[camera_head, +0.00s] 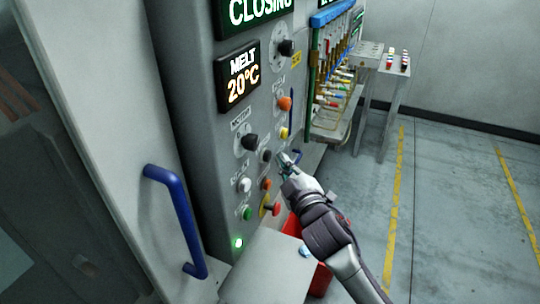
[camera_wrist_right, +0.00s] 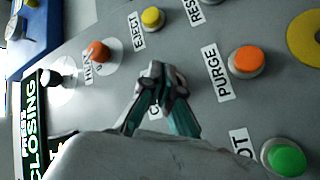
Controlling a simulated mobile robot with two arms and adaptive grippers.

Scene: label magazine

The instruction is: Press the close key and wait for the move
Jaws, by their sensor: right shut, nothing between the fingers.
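The control panel (camera_head: 215,155) stands left of my right arm, its upper display (camera_head: 258,8) reading CLOSING; the display also shows in the wrist view (camera_wrist_right: 36,130). My right gripper (camera_head: 284,160) is shut and empty, fingertips at the panel keys. A dark key (camera_head: 266,156), seemingly the close key, sits just left of the fingertips in the head view. In the wrist view, the shut fingers (camera_wrist_right: 160,78) cover that key and most of a label starting with C (camera_wrist_right: 155,112). I cannot tell whether the tips touch the key. My left gripper is not in view.
Nearby are a yellow EJECT key (camera_wrist_right: 152,18), an orange PURGE key (camera_wrist_right: 247,60), a green key (camera_wrist_right: 286,158) and a red mushroom button (camera_head: 275,209). A blue handle (camera_head: 182,220) juts out at left. The floor at right is open.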

